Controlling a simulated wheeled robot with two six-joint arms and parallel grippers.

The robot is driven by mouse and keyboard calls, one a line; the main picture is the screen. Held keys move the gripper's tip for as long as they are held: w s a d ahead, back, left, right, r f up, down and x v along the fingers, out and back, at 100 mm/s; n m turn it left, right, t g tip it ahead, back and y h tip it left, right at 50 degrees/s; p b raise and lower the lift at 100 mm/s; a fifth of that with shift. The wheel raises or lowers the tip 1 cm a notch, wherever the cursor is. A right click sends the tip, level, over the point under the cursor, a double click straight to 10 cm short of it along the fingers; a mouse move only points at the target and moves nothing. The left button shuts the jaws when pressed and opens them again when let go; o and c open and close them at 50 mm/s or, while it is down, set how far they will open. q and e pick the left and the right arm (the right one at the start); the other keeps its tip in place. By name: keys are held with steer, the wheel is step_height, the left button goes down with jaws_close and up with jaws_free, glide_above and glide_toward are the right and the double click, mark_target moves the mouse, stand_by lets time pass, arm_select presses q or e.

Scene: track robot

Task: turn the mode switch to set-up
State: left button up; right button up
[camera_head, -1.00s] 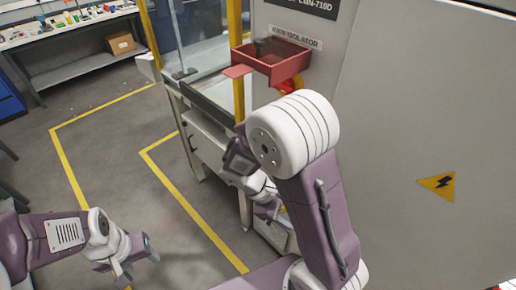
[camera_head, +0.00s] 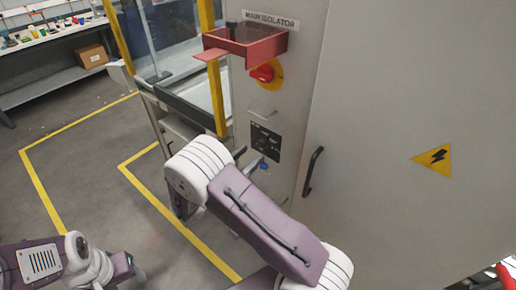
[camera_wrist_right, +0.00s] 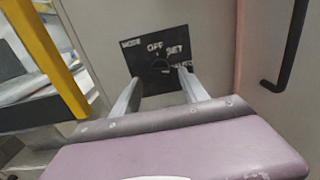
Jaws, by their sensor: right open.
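The mode switch is a black square plate (camera_head: 265,142) with a dark knob, low on the grey cabinet front. In the right wrist view the plate (camera_wrist_right: 148,56) reads MODE, OFF and SET, with another label partly covered. Its dark round knob (camera_wrist_right: 161,66) sits between the fingers in the picture; I cannot tell where it points, or whether they touch it. My right gripper (camera_wrist_right: 160,77) is open in front of the plate, its fingers spread to either side. In the head view my right forearm hides most of it. My left gripper (camera_head: 128,276) is low at left, partly cut off.
Above the switch are a red rotary isolator (camera_head: 262,73) on yellow, a red tray (camera_head: 246,45) jutting out, and a small metal handle (camera_head: 262,110). A black door handle (camera_head: 313,172) is right of it. A yellow post (camera_head: 214,85) stands left. Open floor lies further left.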

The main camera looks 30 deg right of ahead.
mark_target(262, 145)
steer(key=x, duration=0.4)
steer(key=shift+d, duration=0.4)
jaws_close()
steer(key=shift+p, duration=0.3)
